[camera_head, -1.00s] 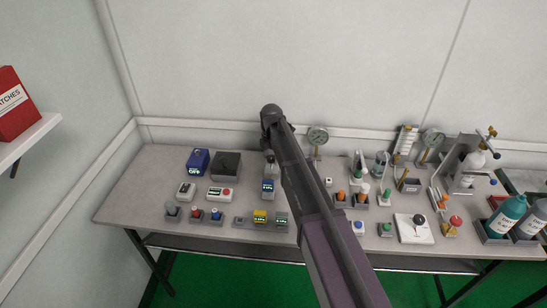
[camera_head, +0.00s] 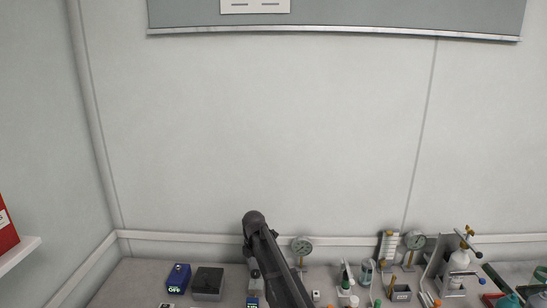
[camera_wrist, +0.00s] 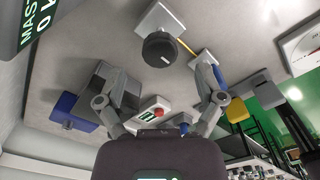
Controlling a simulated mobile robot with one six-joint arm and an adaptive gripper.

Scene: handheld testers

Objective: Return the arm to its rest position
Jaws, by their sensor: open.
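My arm (camera_head: 275,262) rises from the bottom of the head view in front of the bench, its rounded dark joint near the wall rail. My gripper (camera_wrist: 160,78) shows in the wrist view with its two grey fingers spread apart. Nothing is held between the fingers. Beyond them are a black knob (camera_wrist: 159,49) on a white plate and the grey bench top. In the head view the arm hides part of the bench, and I cannot make out the fingers clearly there.
A blue tester reading OFF (camera_head: 177,278) and a dark box (camera_head: 208,283) stand left of the arm. Dial gauges (camera_head: 302,246) and small instruments stand right of it. In the wrist view, a blue box (camera_wrist: 75,111) and a red button (camera_wrist: 158,113) are near the fingers.

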